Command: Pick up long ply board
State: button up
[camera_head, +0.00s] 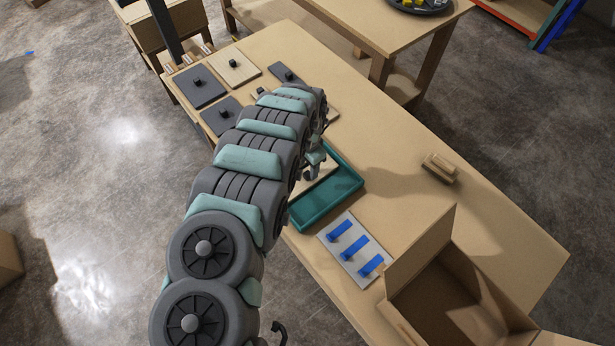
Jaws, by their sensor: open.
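The clearest pale ply board (235,65) is roughly square with a dark knob and lies flat among dark boards at the table's far left. Another pale board shows only an edge (332,115) beyond my arm. A pale flat piece (318,183) lies in the teal tray (345,197), partly hidden by my arm. I cannot tell which of these is the long ply board. My gripper (312,170) hangs over the tray's far left end, small and partly hidden by my arm. It is open, with nothing visible in it.
Dark knobbed boards (199,86) lie at the far left. A white panel with blue strips (350,249) lies in front of the tray. An open cardboard box (435,290) stands at the near right. A small wooden block (440,168) lies right; the table around it is clear.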

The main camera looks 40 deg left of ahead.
aim_at(307, 174)
jog(key=shift+f, duration=1.8)
grip_shut()
